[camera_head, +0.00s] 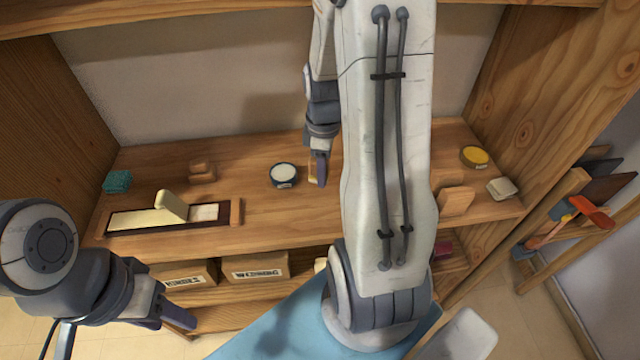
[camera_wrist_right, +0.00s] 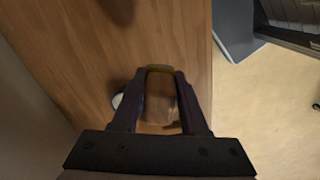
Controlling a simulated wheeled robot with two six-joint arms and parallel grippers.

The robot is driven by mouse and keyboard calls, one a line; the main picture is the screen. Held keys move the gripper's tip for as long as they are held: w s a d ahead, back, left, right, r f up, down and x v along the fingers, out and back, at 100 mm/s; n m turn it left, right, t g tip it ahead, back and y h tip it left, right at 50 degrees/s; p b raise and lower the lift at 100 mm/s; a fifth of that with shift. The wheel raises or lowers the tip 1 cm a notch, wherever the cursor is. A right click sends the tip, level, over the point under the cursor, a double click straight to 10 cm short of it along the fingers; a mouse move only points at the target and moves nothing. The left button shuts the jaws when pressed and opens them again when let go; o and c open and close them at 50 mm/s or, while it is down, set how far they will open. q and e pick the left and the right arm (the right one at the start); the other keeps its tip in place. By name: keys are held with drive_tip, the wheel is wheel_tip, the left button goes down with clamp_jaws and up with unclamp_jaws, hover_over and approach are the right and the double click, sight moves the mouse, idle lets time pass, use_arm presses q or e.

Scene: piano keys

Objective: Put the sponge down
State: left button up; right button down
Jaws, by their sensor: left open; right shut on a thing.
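My right gripper (camera_head: 319,170) points down over the wooden shelf top near its middle, partly hidden by my right arm. It is shut on a small yellowish-tan sponge (camera_head: 312,168), mostly hidden behind the finger. In the right wrist view my right gripper (camera_wrist_right: 159,78) has the sponge's edge (camera_wrist_right: 160,68) between its fingertips, above or at the wood; I cannot tell if it touches. My left gripper (camera_head: 168,312) is open and empty at the lower left, in front of the shelf. A teal scrubber-like block (camera_head: 117,181) lies at the shelf's far left.
A round tin with a white top (camera_head: 283,174) stands just left of my right gripper. A keyboard-like tray (camera_head: 205,214) holds a cream block (camera_head: 171,205). Brown blocks (camera_head: 202,171) lie behind it. A yellow-topped tin (camera_head: 474,156) and pale block (camera_head: 502,188) are right.

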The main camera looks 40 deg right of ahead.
drive_tip(key=s+d+r+n+b, duration=0.1)
drive_tip(key=s+d+r+n, duration=0.15)
drive_tip(key=s+d, duration=0.2)
drive_tip(key=shift+n, duration=0.55)
drive_tip(key=w+f, duration=0.2)
drive_tip(key=w, duration=0.1)
drive_tip(key=w+f+p, duration=0.1)
drive_tip(key=w+f, duration=0.2)
drive_tip(key=w, duration=0.1)
drive_tip(key=w+d+f, duration=0.1)
drive_tip(key=w+f, duration=0.2)
drive_tip(key=w, duration=0.1)
drive_tip(key=shift+w+p, duration=0.15)
drive_tip(key=shift+p, duration=0.2)
wheel_tip(320, 180, down, 3)
drive_tip(key=shift+f+p, duration=0.15)
drive_tip(key=shift+p, duration=0.25)
drive_tip(key=shift+f, duration=0.2)
drive_tip(key=shift+f, duration=0.2)
drive_tip(key=shift+c, duration=2.1)
unclamp_jaws()
